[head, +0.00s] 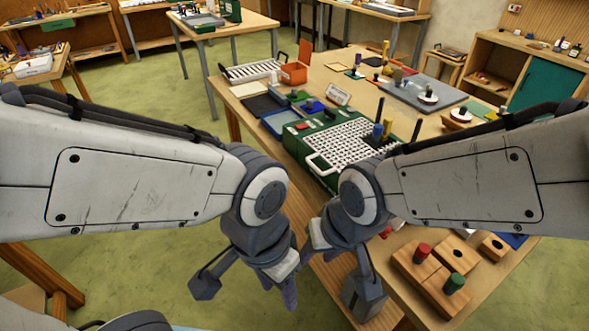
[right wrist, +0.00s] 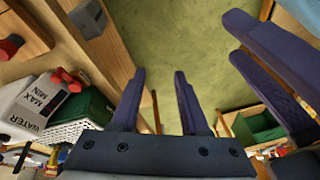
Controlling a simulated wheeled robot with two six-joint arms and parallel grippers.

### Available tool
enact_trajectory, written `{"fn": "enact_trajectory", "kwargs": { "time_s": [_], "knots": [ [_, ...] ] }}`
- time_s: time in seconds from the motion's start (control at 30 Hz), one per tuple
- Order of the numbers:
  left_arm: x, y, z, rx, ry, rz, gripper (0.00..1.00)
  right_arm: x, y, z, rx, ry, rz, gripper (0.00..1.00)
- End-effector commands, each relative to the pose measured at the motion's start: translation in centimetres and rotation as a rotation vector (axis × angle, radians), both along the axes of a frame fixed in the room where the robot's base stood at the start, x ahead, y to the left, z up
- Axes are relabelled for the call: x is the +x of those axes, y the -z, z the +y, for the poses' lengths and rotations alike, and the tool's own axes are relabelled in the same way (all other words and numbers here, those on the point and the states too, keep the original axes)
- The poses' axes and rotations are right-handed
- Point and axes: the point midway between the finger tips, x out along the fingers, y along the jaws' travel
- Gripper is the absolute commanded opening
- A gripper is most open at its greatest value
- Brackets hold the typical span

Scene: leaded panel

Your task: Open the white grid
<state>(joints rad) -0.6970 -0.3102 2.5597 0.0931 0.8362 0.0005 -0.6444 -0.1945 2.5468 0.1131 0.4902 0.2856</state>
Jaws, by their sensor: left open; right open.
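The white grid (head: 345,142) lies flat on top of a green box (head: 305,142) on the table, with a white loop handle (head: 318,166) at its near left edge. In the right wrist view part of the white grid (right wrist: 88,131) shows beside the green box (right wrist: 95,105). My left gripper (head: 247,288) is open and empty, low in front of the table and apart from the grid. My right gripper (head: 335,280) is open and empty, close beside it at the table's near edge; its two fingers (right wrist: 158,100) point over bare floor. My right arm hides the grid's near right part.
Wooden blocks with a red knob (head: 423,249) and a green knob (head: 455,282) stand at the near right. A blue tray (head: 282,119) is behind left. A white WATER container (right wrist: 35,105) shows in the wrist view.

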Motion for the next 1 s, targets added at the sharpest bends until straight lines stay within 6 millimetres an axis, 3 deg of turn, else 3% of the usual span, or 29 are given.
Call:
{"fn": "enact_trajectory", "kwargs": {
  "time_s": [0.03, 0.1, 0.3, 0.43, 0.53, 0.7, 1.0],
  "knots": [
    [0.0, 2.6, 0.0, 0.001, 0.0, 0.001, 0.5, 2.5, 3.0, 0.9, 0.063, 0.128, -0.039, 0.45],
    [0.0, 4.4, 0.0, 0.001, 0.0, 0.001, 0.5, 6.3, 4.8, 2.1, 0.182, 0.318, -0.106, 0.45],
    [0.0, 9.1, 0.0, 0.001, 0.001, 0.001, 0.5, 16.3, 8.2, 3.2, 0.601, 0.808, -0.27, 0.45],
    [0.0, 11.9, 0.0, 0.001, 0.001, 0.001, 0.5, 21.2, 9.1, 2.4, 0.909, 1.046, -0.343, 0.45],
    [0.0, 13.4, 0.0, 0.001, 0.001, 0.001, 0.5, 23.6, 9.3, 1.4, 1.123, 1.163, -0.375, 0.45],
    [0.0, 14.8, 0.0, 0.001, 0.001, 0.001, 0.5, 25.5, 8.9, 0.1, 1.371, 1.251, -0.394, 0.45],
    [0.0, 14.2, 0.0, 0.0, 0.001, 0.0, 0.5, 28.1, 8.4, 0.2, 1.459, 1.268, -0.397, 0.45]
  ]
}}
